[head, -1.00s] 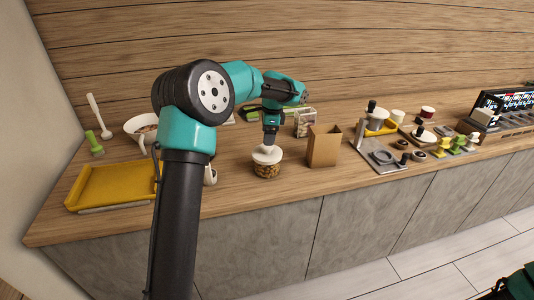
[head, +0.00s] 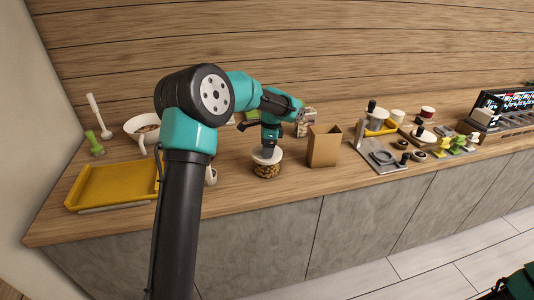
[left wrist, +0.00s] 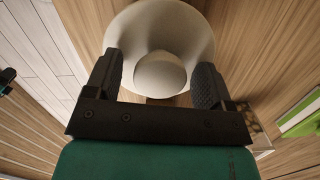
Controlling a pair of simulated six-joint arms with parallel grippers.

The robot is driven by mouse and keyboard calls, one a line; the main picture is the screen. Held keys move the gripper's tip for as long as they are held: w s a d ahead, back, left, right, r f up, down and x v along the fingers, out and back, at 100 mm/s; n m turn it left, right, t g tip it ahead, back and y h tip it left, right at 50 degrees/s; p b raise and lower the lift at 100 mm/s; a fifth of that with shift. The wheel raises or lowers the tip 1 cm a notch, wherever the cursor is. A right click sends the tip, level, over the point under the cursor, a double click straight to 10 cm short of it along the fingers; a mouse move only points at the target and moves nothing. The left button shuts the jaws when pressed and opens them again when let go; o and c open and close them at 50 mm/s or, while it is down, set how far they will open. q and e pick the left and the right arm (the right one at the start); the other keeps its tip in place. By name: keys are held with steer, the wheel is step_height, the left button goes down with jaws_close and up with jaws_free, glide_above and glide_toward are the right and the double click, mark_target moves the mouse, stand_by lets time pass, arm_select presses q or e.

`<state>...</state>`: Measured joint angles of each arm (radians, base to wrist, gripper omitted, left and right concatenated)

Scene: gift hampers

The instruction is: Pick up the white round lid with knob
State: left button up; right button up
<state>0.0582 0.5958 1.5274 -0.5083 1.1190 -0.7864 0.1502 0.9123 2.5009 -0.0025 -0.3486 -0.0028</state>
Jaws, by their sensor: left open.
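The white round lid (head: 267,156) sits on top of a clear jar (head: 267,171) with brown contents, near the front edge of the counter. In the left wrist view the lid (left wrist: 192,32) shows as a wide white disc with its round knob (left wrist: 160,75) in the middle. My left gripper (head: 268,150) points down over the lid. Its two fingers (left wrist: 158,82) are open on either side of the knob, with a visible gap at each side. The right gripper is in no view.
A brown paper bag (head: 324,147) stands right of the jar. A yellow tray (head: 112,187) and a white bowl (head: 141,124) are at the left. A clear box (head: 306,121) stands behind. Stamps and small tools (head: 384,157) lie farther right.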

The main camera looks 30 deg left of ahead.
arm_select(q)
steer(key=c, duration=0.9)
steer(key=shift+c, duration=0.2)
steer(key=shift+r, duration=1.65)
steer(key=shift+s+d+r, duration=0.1)
steer(key=shift+s+r, duration=0.05)
steer(key=shift+s, duration=0.05)
steer(key=s+d+r, duration=0.1)
steer(key=s+d, duration=0.7)
steer(key=s, duration=0.5)
steer(key=shift+s+r, duration=0.15)
steer(key=shift+r, duration=0.05)
